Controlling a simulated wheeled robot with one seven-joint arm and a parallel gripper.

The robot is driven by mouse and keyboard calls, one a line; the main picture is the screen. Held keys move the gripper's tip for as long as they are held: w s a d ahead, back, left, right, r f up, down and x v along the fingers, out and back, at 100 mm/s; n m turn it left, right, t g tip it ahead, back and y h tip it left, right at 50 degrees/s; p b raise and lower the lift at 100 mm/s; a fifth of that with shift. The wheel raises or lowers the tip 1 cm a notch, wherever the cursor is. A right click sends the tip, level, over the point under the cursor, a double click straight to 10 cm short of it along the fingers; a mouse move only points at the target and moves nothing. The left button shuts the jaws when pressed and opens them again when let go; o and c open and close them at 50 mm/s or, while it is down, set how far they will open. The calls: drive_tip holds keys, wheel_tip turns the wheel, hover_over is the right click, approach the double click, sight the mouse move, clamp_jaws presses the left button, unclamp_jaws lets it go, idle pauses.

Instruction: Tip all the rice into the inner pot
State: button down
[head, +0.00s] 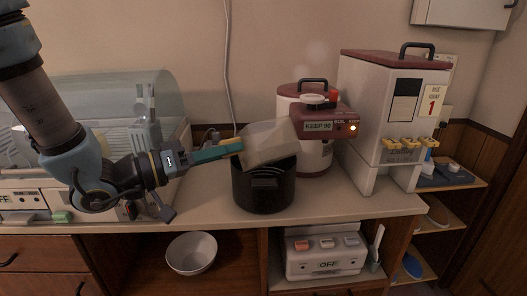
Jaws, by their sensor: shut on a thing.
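The black inner pot (264,191) stands on the counter in the middle of the head view. My gripper (236,145) comes in from the left and is shut on a pale, boxy container (268,142). I cannot see any rice, and I cannot tell how much is in the container or the pot.
A rice cooker (317,159) marked KEEP 90 stands close behind the pot, and a tall rice dispenser (389,112) stands to the right. A dish dryer (100,110) is behind my arm. A white bowl (191,252) and a switch unit (324,254) sit below the counter.

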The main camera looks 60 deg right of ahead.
drive_tip(key=shift+w+d+f+n+p, duration=0.15)
drive_tip(key=shift+w+f+n+p, duration=0.15)
drive_tip(key=shift+n, duration=0.5)
drive_tip(key=shift+d+f+n+p, duration=0.2)
drive_tip(key=shift+f+n+p, duration=0.2)
drive_tip(key=shift+n, duration=0.6)
drive_tip(key=shift+w+f+n, duration=0.15)
drive_tip(key=shift+f+n, duration=0.15)
drive_tip(key=shift+n, duration=0.4)
drive_tip(key=shift+d+r+n+p, duration=0.1)
drive_tip(key=shift+n+p, duration=0.2)
drive_tip(key=shift+p, duration=0.15)
